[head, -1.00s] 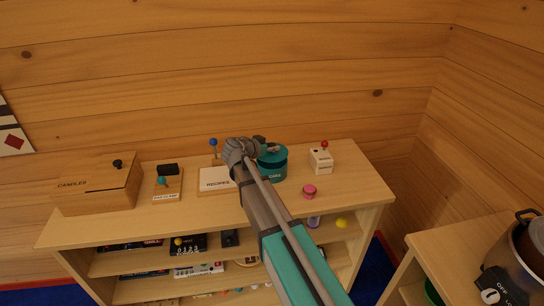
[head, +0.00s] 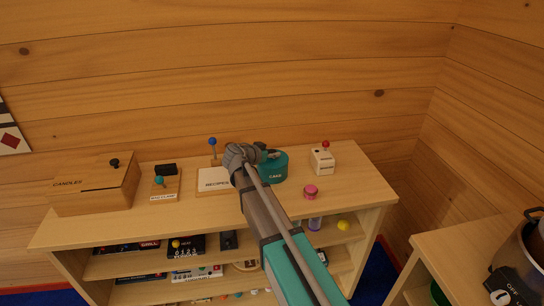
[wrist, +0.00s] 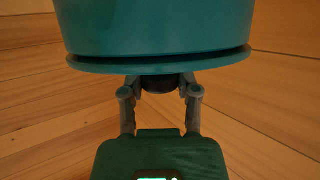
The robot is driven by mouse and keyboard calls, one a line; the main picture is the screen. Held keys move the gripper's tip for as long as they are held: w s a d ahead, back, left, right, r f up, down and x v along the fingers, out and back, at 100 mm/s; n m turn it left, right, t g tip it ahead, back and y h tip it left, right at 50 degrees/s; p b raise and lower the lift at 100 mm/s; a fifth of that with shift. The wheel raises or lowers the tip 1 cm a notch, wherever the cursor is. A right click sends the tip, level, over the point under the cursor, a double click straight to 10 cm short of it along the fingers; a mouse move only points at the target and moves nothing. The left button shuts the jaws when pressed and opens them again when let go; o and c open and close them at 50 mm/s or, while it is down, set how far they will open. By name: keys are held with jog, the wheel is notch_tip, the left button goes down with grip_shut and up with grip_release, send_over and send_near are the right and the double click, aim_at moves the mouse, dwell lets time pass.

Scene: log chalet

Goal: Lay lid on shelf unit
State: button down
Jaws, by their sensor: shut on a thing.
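The teal round tin marked CAKE (head: 277,177) stands on top of the wooden shelf unit (head: 345,185), right of centre. Its teal lid (wrist: 160,66) shows in the wrist view as a flat disc with a wider rim against the tin (wrist: 155,25). A thin dark line runs between lid and tin; I cannot tell whether they touch. My gripper (wrist: 160,92) is shut on the lid's dark knob (wrist: 160,83). In the head view my gripper (head: 264,152) is at the top of the tin, and my arm hides part of it.
A pink-topped jar (head: 311,191) and a white box with a red knob (head: 322,160) stand right of the tin. A recipes board (head: 214,181), a small stand (head: 165,188) and a candles box (head: 95,185) are left. Bare top lies at the front right.

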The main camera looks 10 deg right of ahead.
jog(key=shift+f, duration=0.15)
jog(key=shift+c, duration=1.7)
grip_release()
jog(key=p+v, duration=0.5)
jog(key=v, duration=0.9)
jog(key=shift+d, duration=0.15)
